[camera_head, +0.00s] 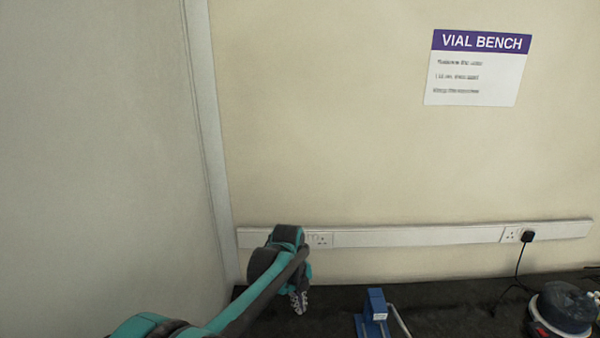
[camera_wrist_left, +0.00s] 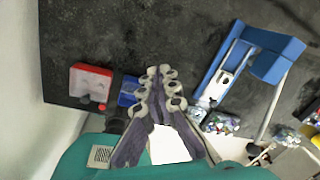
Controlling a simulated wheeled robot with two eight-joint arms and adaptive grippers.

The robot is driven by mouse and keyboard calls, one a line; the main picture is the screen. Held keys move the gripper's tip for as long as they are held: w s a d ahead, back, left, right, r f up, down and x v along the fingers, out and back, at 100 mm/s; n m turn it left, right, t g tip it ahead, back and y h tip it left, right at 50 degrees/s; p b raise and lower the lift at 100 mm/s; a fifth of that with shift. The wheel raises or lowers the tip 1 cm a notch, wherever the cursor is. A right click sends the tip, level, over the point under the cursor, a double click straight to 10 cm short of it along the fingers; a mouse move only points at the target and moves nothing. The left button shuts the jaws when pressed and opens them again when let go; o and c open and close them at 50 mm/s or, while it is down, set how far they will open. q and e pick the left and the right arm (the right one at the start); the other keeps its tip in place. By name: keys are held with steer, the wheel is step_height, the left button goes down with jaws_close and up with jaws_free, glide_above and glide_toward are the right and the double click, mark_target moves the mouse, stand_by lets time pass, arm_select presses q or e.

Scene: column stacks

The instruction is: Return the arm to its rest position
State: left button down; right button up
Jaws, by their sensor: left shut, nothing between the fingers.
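My left arm comes in from the lower left in the head view, bent at a teal and dark grey joint. Its left gripper (camera_head: 299,301) hangs fingers down above the dark bench top, left of a blue device (camera_head: 376,304). In the left wrist view the left gripper (camera_wrist_left: 161,73) has its two fingers together, with nothing held between them. Dark bench surface lies beyond the fingertips. My right gripper is in neither view.
A round dark appliance (camera_head: 566,307) stands at the head view's right. A wall closes off the left side; a socket rail (camera_head: 420,235) runs behind.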

arm_select(q)
steer(key=s+a+r+n+t+b, duration=0.1)
steer(key=s+a+r+n+t, duration=0.1)
steer(key=s+a+r+n, duration=0.5)
steer(key=s+a+f+n+t+b, duration=0.1)
steer(key=s+a+f+n+t, duration=0.1)
steer(key=s+a+n, duration=0.3)
steer(key=s+a+f+n+t+y+b, duration=0.1)
steer(key=s+a+f+n+t+b, duration=0.1)
steer(key=s+a+n, duration=0.4)
steer(key=shift+s+f+n+t, duration=0.3)
steer(key=shift+s+f+n, duration=0.5)
steer(key=shift+s+n, duration=3.5)
steer(key=w+n, duration=0.2)
steer(key=w, duration=0.1)
steer(key=shift+n, duration=0.4)
